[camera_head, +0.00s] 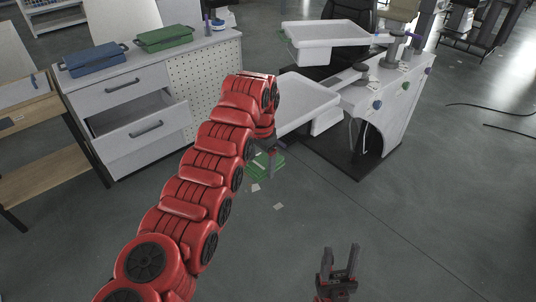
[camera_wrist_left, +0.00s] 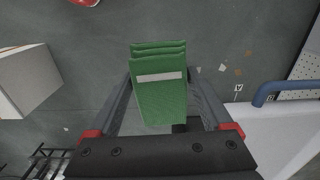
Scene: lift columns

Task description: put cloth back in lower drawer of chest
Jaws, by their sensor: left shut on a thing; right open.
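A green folded cloth (camera_wrist_left: 160,100) with a white stripe is held between the fingers of my left gripper (camera_wrist_left: 164,82). In the head view the cloth (camera_head: 262,166) shows below my red left arm, above the floor, to the right of the chest; the arm partly hides it and the left gripper (camera_head: 271,150). The light grey chest (camera_head: 207,72) stands at the left. Its lower drawer (camera_head: 147,134) is pulled out, with its dark inside showing; the upper drawer (camera_head: 122,89) looks closed. My right gripper (camera_head: 340,262) is open and empty at the bottom, over the floor.
A blue case (camera_head: 93,60) and a green case (camera_head: 164,38) lie on the chest top. A wooden bench (camera_head: 50,148) stands left of the chest. White trays (camera_head: 303,103) and a workstation (camera_head: 392,100) stand right of my left arm. The front floor is clear.

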